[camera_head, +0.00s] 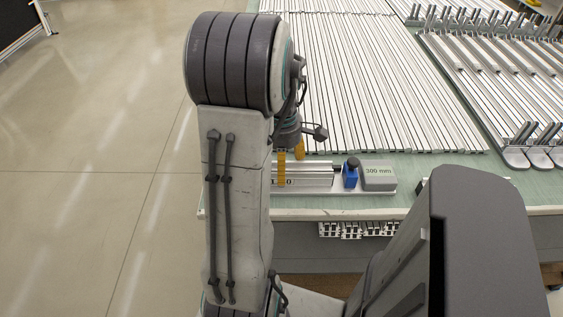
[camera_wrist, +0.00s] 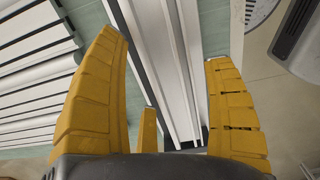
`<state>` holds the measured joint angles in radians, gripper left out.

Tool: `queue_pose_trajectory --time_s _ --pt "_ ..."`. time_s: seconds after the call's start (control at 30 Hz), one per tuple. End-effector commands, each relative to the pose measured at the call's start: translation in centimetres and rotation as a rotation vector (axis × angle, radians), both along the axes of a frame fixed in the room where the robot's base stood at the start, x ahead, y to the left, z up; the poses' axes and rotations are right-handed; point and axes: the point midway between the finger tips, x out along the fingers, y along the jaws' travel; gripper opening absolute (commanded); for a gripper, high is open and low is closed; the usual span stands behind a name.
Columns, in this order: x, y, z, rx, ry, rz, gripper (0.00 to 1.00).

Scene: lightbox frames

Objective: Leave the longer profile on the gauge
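The gauge is a low metal fixture on the near edge of the table, with a grey block marked "300 mm" (camera_head: 378,177) at its right end and a blue piece with a black knob (camera_head: 350,176) beside it. A silver aluminium profile (camera_head: 312,173) lies along the gauge; my arm hides its left end. My gripper (camera_head: 290,166) is above this profile, with yellow fingers in front of and behind it. In the wrist view my gripper (camera_wrist: 166,52) is open, and long ribbed metal (camera_wrist: 170,70) runs between its fingers with gaps showing. I cannot tell which profile is longer.
Many profiles (camera_head: 360,85) lie side by side on the green-topped table (camera_head: 430,165) behind the gauge. Racks with upright posts (camera_head: 500,85) hold more at the right. Profile ends (camera_head: 355,230) show below the table's front edge. The floor at left is clear.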

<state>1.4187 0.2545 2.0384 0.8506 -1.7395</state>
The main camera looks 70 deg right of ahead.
Motion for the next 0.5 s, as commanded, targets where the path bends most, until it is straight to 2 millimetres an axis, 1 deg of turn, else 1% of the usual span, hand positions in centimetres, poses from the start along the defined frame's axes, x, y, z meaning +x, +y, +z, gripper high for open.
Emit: queue_pose_trajectory --time_s 0.33,0.43,0.5 --pt "0.0 0.0 0.1 0.0 0.0 0.0 0.82" --pt "0.0 -0.1 0.7 -0.002 -0.001 0.0 0.82" --pt "0.0 -0.1 1.5 -0.004 0.0 0.0 0.82"
